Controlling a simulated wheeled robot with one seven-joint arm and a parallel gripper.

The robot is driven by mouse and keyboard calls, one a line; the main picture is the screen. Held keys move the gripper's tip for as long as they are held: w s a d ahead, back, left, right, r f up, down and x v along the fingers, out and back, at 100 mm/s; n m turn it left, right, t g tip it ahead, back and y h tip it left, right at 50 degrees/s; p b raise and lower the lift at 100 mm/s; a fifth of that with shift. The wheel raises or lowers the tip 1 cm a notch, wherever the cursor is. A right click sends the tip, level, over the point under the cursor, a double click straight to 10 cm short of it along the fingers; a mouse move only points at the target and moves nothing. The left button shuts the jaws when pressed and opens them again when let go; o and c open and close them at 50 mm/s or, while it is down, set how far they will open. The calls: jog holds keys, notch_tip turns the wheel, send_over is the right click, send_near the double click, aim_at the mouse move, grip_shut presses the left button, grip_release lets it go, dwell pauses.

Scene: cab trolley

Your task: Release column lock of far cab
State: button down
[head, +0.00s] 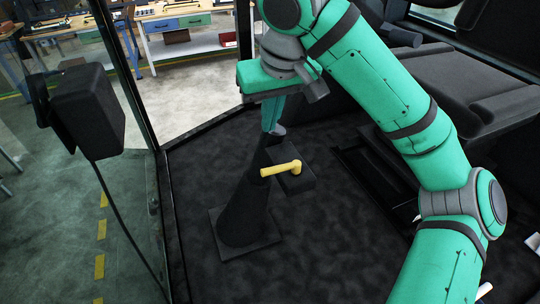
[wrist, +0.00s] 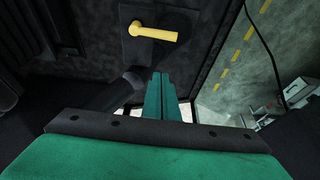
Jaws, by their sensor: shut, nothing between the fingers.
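The yellow lock lever (head: 282,168) sticks out from the side of the dark steering column (head: 243,205) in the head view, beside a dark box-like block (head: 297,181). In the wrist view the lever (wrist: 153,32) lies near the top, beyond my fingertips. My gripper (head: 274,130) points down by the upper end of the column, above and slightly left of the lever in the picture. Its green fingers (wrist: 161,76) are closed together and empty, apart from the lever. I cannot tell whether they touch the column.
The column stands on a square base plate (head: 245,242) on the dark cab floor (head: 310,255). A black seat (head: 460,85) is at the right. A cab frame post (head: 125,75) and a black mirror-like box (head: 88,110) are at the left. Workbenches (head: 185,25) stand outside.

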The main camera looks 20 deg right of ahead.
aim_at(281, 170)
notch_tip(281, 170, down, 10)
jog(key=shift+s, duration=0.2)
dwell(0.8)
jog(key=shift+w+f, duration=0.1)
